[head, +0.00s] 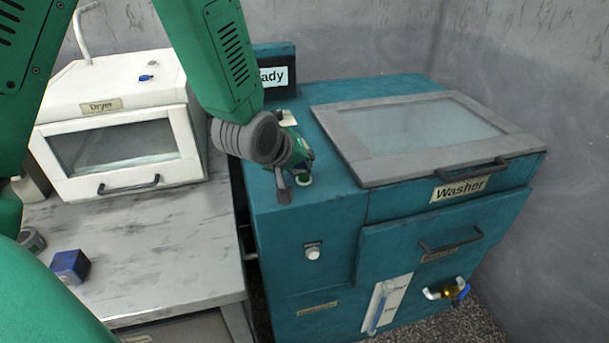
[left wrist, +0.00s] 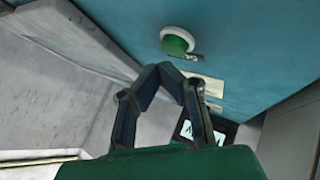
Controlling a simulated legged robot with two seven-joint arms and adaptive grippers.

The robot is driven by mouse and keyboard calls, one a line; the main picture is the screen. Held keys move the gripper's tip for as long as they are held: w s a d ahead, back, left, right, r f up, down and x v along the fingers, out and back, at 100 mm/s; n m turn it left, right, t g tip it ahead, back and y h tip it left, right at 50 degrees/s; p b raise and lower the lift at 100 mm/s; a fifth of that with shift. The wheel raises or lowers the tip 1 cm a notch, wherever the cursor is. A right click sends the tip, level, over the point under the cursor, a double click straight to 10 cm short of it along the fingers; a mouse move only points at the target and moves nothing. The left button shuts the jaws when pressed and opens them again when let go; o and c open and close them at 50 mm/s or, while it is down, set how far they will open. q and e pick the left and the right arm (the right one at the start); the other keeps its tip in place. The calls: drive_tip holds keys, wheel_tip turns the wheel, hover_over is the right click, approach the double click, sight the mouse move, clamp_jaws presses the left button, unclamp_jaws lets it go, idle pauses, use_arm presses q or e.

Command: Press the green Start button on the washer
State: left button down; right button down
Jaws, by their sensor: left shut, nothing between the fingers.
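The teal washer (head: 310,235) stands at the middle right of the head view, its lid closed. The green Start button (head: 304,181) is on its top surface near the front left. The button (left wrist: 177,41) also shows as a round green cap with a pale rim in the left wrist view. My left gripper (head: 284,192) is shut and empty, just left of the button in the head view. In the left wrist view its fingertips (left wrist: 164,69) meet just below the button, with a small gap in the picture. I cannot tell whether they touch the washer.
A white dryer (head: 120,85) stands on the grey table (head: 180,235) at the left, with a blue cube (head: 70,266) in front. The washer lid's handle (head: 472,170) sticks out at the right.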

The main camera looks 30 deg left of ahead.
sight(304, 176)
use_arm(q)
drive_tip(key=shift+f, duration=0.3)
drive_tip(key=shift+f+b, duration=0.3)
drive_tip(key=shift+f, duration=0.1)
idle(0.7)
drive_tip(key=shift+r, duration=0.1)
drive_tip(key=shift+r+p, duration=0.75)
drive_tip(key=shift+p, duration=0.15)
wheel_tip(304, 176, up, 5)
drive_tip(key=p, duration=0.4)
drive_tip(key=shift+p, duration=0.35)
